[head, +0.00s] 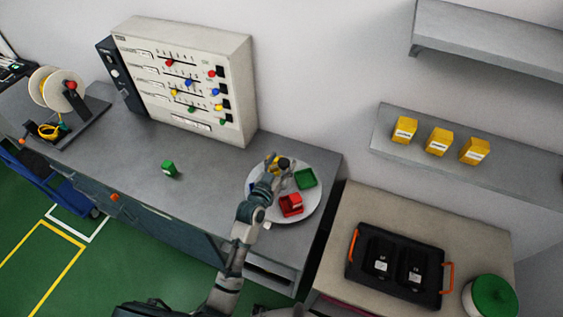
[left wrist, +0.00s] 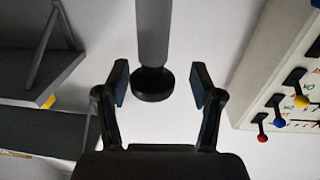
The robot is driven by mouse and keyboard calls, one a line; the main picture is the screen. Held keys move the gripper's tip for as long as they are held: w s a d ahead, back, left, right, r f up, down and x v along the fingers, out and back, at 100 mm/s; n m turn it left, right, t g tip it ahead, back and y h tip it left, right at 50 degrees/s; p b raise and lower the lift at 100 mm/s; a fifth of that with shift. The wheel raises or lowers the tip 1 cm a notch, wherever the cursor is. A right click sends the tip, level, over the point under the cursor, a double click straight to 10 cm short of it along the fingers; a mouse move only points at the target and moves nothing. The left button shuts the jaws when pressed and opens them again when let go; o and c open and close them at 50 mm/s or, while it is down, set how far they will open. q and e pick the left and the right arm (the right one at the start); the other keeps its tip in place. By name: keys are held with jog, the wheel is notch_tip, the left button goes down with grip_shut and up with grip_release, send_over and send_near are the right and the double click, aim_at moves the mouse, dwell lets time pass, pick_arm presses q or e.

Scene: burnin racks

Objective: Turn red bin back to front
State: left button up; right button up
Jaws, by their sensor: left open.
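The red bin (head: 290,205) sits on the near side of a round white turntable (head: 312,216) on the grey bench. A green bin (head: 306,178) sits at its right. Parts of a blue bin and a yellow bin show at the left and back, mostly hidden by my arm. My left gripper (head: 279,164) is over the turntable's back part, beyond the red bin. In the left wrist view my left gripper (left wrist: 158,88) is open, with a grey post and its black knob (left wrist: 153,83) between the fingers. Gaps show on both sides. My right gripper is not in view.
A panel of coloured sliders (head: 190,85) stands at the back left. A small green block (head: 169,168) lies on the bench, left of the turntable. A black tray with orange handles (head: 398,268) is on the right table. Yellow boxes (head: 439,141) stand on a wall shelf.

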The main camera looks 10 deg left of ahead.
pick_arm(q)
jog(key=shift+s+d+r, duration=0.1)
jog(key=shift+d, duration=0.4)
jog(key=c, duration=0.7)
grip_shut()
jog(key=shift+a, duration=0.15)
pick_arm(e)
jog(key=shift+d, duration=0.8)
pick_arm(q)
jog(key=shift+h, duration=0.3)
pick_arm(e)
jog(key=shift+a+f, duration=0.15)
